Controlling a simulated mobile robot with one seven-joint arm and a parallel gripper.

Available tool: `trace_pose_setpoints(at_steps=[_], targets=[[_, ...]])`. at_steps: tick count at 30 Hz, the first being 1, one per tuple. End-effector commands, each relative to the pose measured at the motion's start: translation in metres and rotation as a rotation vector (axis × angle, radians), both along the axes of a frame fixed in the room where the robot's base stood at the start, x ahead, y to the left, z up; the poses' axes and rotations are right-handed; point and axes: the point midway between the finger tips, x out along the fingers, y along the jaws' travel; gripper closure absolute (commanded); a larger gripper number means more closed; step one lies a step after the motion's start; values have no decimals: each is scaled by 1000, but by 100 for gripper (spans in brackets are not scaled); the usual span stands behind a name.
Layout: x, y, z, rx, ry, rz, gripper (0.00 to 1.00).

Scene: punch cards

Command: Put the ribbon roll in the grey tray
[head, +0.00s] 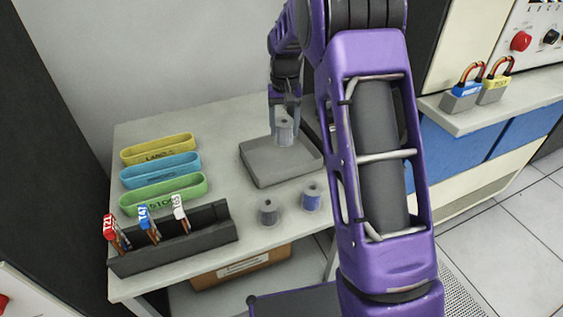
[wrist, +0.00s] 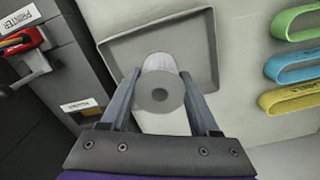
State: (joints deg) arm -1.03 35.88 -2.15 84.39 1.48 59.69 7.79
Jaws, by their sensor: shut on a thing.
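My gripper (head: 285,108) is shut on a pale grey ribbon roll (head: 285,131). In the wrist view the round end of the roll (wrist: 160,98) shows between the two fingers, with a small dark hole in its middle. The grey tray (head: 277,172) is a shallow square tray on the table. In the head view the roll overlaps the back part of the tray. In the wrist view the roll lies across one edge of the tray (wrist: 120,50). I cannot tell whether the roll touches the tray.
A grey spool (head: 268,212) and a blue spool (head: 312,198) stand in front of the tray. Yellow, blue and green (head: 163,195) oval holders are at the left, behind a dark rack (head: 190,242) with tagged items. Padlocks (head: 460,95) sit on a right-hand ledge.

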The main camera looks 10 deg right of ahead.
Motion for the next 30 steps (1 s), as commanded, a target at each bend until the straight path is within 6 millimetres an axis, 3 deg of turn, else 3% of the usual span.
trace_pose_setpoints(at_steps=[6,11,18,30], targets=[[-1,0,-38,0,4,0,100],[0,0,-52,-1,2,0,100],[-1,0,-90,0,4,0,100],[0,0,-96,0,1,0,100]])
